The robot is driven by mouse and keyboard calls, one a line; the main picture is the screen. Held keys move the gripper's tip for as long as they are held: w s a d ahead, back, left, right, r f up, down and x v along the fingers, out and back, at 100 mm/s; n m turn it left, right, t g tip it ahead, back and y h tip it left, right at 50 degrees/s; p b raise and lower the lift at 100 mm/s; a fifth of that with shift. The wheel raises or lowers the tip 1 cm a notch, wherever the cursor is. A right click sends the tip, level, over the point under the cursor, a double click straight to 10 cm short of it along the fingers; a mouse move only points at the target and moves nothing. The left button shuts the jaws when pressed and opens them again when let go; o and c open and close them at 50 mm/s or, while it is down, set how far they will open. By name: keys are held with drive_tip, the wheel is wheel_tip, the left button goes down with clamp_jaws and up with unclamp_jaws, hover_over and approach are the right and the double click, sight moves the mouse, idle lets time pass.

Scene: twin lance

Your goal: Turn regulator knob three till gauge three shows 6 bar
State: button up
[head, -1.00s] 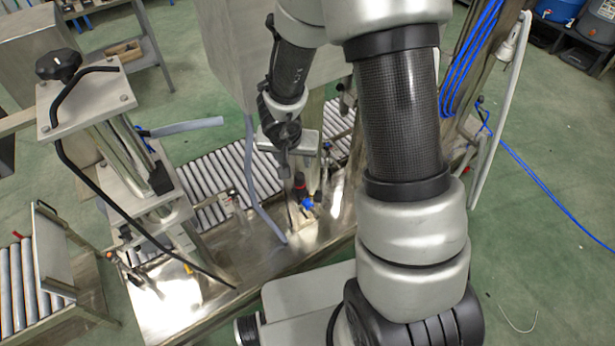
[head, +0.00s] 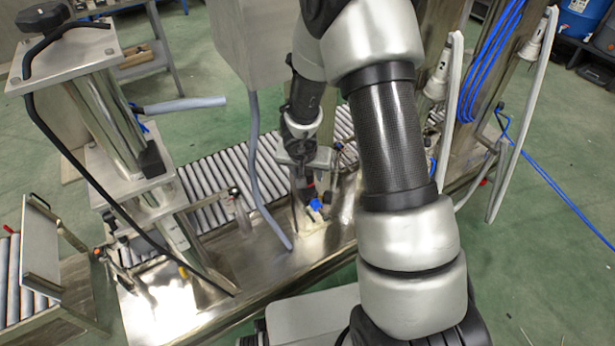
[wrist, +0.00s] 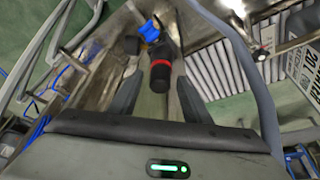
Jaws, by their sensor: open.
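A regulator knob (wrist: 160,76), black with a red ring, stands between the two dark fingers of my gripper (wrist: 158,98) in the wrist view. The fingers are open, with a gap visible on each side of the knob. A blue fitting (wrist: 150,32) sits just beyond the knob, with a small dark round part (wrist: 131,45) beside it. In the head view my gripper (head: 304,170) points down over the blue fitting (head: 315,204), and the knob is mostly hidden. I cannot read any gauge face or number, nor tell which regulator this is.
A roller conveyor (head: 205,185) runs behind a shiny metal bench (head: 255,255). A grey hose (head: 262,190) hangs close to the left of my gripper. A steel column with a black hand knob (head: 42,17) stands at left. Blue hoses (head: 490,60) hang at right.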

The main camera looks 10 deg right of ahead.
drive_tip(key=c, duration=1)
drive_tip(key=shift+r+p, duration=0.2)
drive_tip(key=shift+p, duration=0.45)
drive_tip(key=shift+c, duration=0.2)
drive_tip(key=shift+m+p, duration=0.5)
drive_tip(key=shift+p, duration=0.1)
drive_tip(key=shift+f+m+h, duration=0.25)
drive_tip(key=shift+m+h, duration=0.05)
drive_tip(key=o, duration=1)
drive_tip(key=shift+o, duration=0.2)
